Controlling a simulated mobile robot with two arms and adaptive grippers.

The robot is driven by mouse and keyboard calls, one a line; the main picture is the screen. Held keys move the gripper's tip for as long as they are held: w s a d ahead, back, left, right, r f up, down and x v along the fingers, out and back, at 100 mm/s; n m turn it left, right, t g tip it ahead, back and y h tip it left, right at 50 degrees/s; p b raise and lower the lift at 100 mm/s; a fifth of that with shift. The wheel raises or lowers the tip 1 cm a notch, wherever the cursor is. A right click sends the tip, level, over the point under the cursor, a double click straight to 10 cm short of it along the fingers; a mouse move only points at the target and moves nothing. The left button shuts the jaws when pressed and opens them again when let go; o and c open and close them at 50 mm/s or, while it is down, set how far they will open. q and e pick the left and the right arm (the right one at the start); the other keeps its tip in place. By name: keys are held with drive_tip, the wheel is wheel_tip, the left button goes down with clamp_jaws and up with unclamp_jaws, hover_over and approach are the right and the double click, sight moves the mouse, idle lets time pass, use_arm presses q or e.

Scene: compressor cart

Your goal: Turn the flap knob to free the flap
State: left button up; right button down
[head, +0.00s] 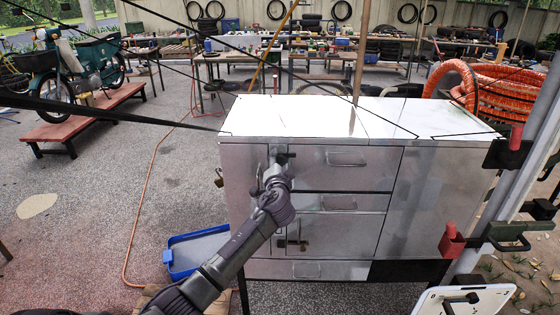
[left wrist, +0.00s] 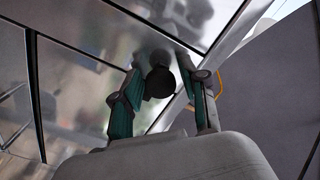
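A grey metal cabinet (head: 425,200) with a pale top stands in front of me. A small dark knob (head: 285,155) sticks out near the upper left of its front; it shows as a black round knob (left wrist: 160,82) in the left wrist view. I cannot tell for sure which panel is the flap. My left gripper (head: 276,168) is at the knob. In the left wrist view, the teal-padded fingers of this gripper (left wrist: 163,88) stand apart on both sides of the knob, with a gap at the right finger. My right gripper is not in view.
A blue tray (head: 195,252) lies on the floor at left. A grey post with red-handled parts (head: 452,243) stands close at right.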

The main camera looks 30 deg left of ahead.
use_arm(q)
clamp_jaws()
drive_tip(key=shift+f+n+b, duration=0.1)
drive_tip(key=shift+n+b, duration=0.4)
drive_tip(key=shift+b, duration=0.3)
drive_tip(key=n+b, duration=0.3)
drive_tip(key=shift+f+b, duration=0.1)
drive_tip(key=shift+b, duration=0.25)
drive_tip(key=n+b, duration=0.3)
drive_tip(key=n, duration=0.1)
drive_tip(key=shift+n, duration=0.3)
drive_tip(key=shift+d+n+b, duration=0.1)
drive_tip(key=shift+n+b, duration=0.45)
drive_tip(key=shift+n, duration=0.35)
drive_tip(key=n, duration=0.2)
drive_tip(key=shift+r+n+b, duration=0.25)
drive_tip(key=shift+n+b, duration=0.05)
drive_tip(key=n, duration=0.4)
drive_tip(key=shift+r+n, duration=0.1)
drive_tip(key=shift+n, duration=0.3)
